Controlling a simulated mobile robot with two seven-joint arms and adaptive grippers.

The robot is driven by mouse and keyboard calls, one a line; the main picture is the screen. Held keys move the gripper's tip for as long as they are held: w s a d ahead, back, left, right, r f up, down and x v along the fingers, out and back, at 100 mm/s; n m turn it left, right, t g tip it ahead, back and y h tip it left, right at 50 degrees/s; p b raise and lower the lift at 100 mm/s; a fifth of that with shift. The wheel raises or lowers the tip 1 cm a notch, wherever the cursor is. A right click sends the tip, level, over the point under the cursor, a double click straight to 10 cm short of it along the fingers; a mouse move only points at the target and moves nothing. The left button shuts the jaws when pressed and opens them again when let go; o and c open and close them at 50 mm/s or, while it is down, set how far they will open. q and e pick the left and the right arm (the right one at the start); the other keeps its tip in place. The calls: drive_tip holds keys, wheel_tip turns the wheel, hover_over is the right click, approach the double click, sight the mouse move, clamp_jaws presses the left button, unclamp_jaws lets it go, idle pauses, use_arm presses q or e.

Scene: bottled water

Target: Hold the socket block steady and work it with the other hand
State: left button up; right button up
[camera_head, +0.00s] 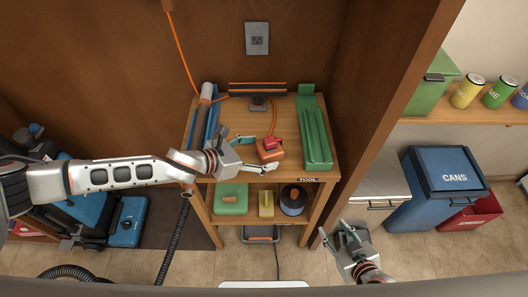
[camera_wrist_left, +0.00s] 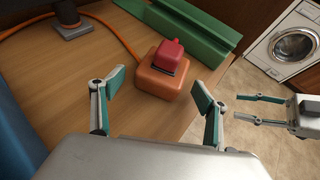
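The socket block (camera_head: 269,152) is orange and sits on the wooden table top, with a red piece (camera_head: 270,143) on top of it. In the left wrist view the orange block (camera_wrist_left: 160,84) lies just ahead of the left fingers, with the red piece (camera_wrist_left: 169,55) upright on it. An orange cord runs from the block. My left gripper (camera_head: 252,157) is open beside the block, its fingers apart and not around it. My right gripper (camera_head: 338,238) is open and empty, low and to the right in front of the table; it also shows in the left wrist view (camera_wrist_left: 238,109).
A green channel-shaped tray (camera_head: 316,135) lies right of the block. A grey tube (camera_head: 203,112) on a blue holder lies at the left. A dark stand (camera_head: 258,104) is behind. The shelf below holds a green box (camera_head: 231,198). A blue bin (camera_head: 446,185) stands right.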

use_arm(q)
drive_tip(key=v, duration=1.2)
drive_tip(key=shift+s, duration=0.1)
drive_tip(key=shift+d, duration=0.1)
